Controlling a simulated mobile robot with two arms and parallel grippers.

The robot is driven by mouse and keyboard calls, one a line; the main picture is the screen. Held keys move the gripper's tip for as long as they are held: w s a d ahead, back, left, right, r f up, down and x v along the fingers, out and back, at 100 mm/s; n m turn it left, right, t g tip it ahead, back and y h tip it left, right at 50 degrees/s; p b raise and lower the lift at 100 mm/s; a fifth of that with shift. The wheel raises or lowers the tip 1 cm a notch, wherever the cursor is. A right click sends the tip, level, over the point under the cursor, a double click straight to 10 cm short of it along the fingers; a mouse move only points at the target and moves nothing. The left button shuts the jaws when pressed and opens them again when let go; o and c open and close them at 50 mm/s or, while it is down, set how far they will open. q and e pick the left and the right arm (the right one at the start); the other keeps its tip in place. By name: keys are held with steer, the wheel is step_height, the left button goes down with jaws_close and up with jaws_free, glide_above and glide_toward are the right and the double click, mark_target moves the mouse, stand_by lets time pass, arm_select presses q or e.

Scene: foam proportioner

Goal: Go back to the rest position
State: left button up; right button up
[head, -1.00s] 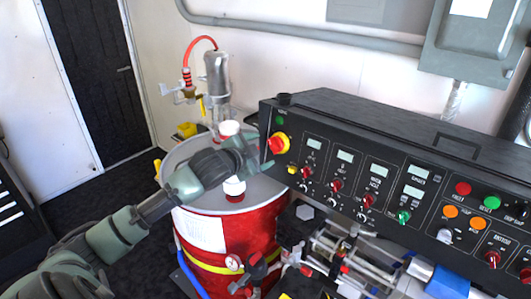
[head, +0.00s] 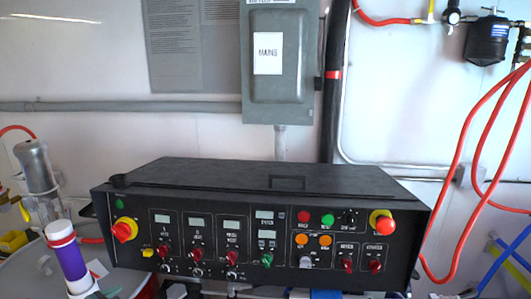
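Neither of my grippers shows clearly in the head view. A purple cylinder with white ends (head: 68,255) stands at the lower left, leaning slightly in the picture, with its foot near the bottom edge. No gripper fingers can be made out around it. The black control console (head: 270,225) fills the lower middle, with its knobs, displays and lights facing me.
The grey drum lid (head: 25,275) is at the lower left, with a metal canister (head: 38,170) behind the cylinder. A grey mains box (head: 275,65) hangs on the wall. Red hoses (head: 466,135) hang at the right.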

arm_select(q)
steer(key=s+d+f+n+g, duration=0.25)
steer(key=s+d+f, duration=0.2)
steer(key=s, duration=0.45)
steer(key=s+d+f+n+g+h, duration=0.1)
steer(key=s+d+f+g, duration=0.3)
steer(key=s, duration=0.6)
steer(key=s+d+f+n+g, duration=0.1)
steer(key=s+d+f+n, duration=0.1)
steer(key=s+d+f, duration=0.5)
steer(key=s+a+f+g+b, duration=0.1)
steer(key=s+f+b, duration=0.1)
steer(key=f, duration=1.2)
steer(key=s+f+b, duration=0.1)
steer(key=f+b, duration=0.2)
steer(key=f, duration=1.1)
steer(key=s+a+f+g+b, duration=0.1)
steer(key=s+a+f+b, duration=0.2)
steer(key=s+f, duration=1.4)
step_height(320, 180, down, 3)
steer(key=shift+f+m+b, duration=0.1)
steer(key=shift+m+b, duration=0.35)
steer(key=shift+b, duration=0.05)
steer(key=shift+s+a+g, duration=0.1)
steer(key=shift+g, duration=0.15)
